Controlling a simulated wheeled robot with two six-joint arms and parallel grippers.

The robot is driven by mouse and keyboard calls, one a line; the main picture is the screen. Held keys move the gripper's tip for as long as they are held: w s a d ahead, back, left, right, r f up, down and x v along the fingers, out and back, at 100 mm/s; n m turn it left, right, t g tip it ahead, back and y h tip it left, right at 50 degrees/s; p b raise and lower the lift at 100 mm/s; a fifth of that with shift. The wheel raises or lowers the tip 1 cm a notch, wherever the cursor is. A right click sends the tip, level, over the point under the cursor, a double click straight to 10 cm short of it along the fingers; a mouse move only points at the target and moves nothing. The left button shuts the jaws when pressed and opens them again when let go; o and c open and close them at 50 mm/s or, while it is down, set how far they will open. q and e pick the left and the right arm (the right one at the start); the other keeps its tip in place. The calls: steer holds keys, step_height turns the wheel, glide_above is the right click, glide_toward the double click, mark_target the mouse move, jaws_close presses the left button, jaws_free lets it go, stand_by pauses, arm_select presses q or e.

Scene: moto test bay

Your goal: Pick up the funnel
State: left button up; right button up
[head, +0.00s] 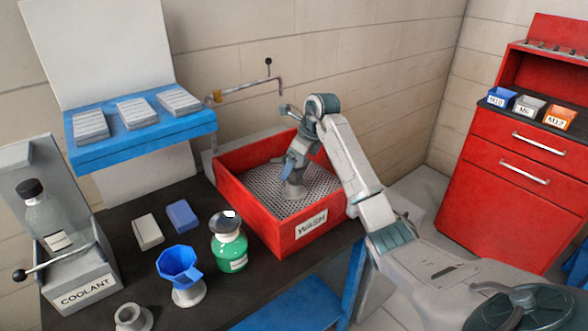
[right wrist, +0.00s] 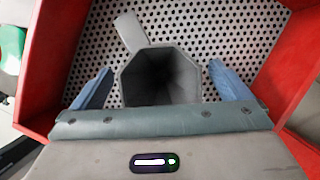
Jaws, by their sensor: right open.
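A grey, funnel-like octagonal piece (right wrist: 160,78) with a dark hollow opening and a tab at its far side is in the red wash tray (head: 232,182). It also shows in the head view (head: 295,190), partly hidden by my gripper. My right gripper (head: 290,168) is over the tray. In the right wrist view its blue fingers (right wrist: 162,88) are open on either side of the grey piece, with a gap at each side. A blue funnel (head: 179,264) sits in a pale stand on the bench, left of the tray. My left gripper is not in view.
A green bottle (head: 230,250) stands close left of the tray. A coolant box (head: 85,290) with a clear bottle, two small blocks and an empty pale stand (head: 131,317) are further left. A pipe (head: 245,91) reaches over the tray's back. A red cabinet (head: 515,170) stands right.

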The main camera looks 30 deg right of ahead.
steer(key=shift+w+f, duration=0.1)
steer(key=shift+f, duration=0.1)
steer(key=shift+c, duration=0.2)
steer(key=c, duration=1)
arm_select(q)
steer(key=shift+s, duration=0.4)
arm_select(e)
steer(key=shift+r, duration=0.1)
steer(key=shift+c, duration=0.2)
arm_select(q)
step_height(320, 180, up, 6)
steer(key=p, duration=0.6)
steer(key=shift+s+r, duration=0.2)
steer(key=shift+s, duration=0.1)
arm_select(e)
step_height(320, 180, up, 15)
